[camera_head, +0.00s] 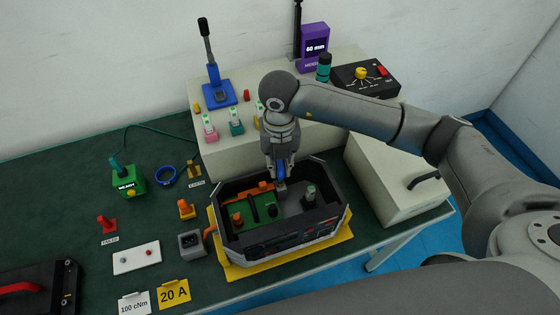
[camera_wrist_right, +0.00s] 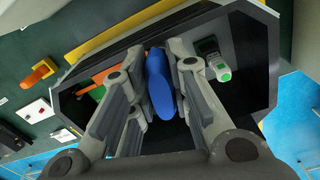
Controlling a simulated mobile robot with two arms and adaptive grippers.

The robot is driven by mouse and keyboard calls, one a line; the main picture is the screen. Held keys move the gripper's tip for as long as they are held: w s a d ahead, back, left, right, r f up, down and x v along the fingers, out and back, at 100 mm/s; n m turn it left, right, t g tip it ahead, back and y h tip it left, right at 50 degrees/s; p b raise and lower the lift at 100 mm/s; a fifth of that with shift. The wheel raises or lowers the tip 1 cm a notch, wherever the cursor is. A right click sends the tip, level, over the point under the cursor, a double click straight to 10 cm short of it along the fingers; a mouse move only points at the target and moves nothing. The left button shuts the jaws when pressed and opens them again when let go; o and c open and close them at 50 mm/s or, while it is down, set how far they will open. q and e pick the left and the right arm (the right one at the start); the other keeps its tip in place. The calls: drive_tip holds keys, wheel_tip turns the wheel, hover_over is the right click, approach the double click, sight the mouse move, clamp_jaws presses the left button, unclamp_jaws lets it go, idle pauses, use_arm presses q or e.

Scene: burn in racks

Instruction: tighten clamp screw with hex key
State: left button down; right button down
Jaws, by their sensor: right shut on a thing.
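My right gripper (camera_head: 280,180) points down into the open black box (camera_head: 337,222) in the head view. It is shut on a blue handle (camera_wrist_right: 159,85), which stands between the fingers in the right wrist view; I take it to be the hex key. Its lower end is hidden, so I cannot tell whether it meets a screw. Inside the box are a green board (camera_head: 258,207), orange parts (camera_head: 238,219) and a green-topped part (camera_head: 310,192). I cannot make out the clamp screw. My left gripper is not in view.
The box sits on a yellow mat (camera_head: 232,271) at the table's front edge. A grey block (camera_head: 192,244) stands left of it and a beige case (camera_head: 392,190) right. A raised shelf (camera_head: 230,160) with tools and a black control unit (camera_head: 366,78) lies behind.

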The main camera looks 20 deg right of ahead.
drive_tip(key=shift+a+r+p, duration=0.1)
drive_tip(key=shift+r+p, duration=0.2)
drive_tip(key=shift+r, duration=0.4)
idle(0.8)
drive_tip(key=shift+r, duration=0.6)
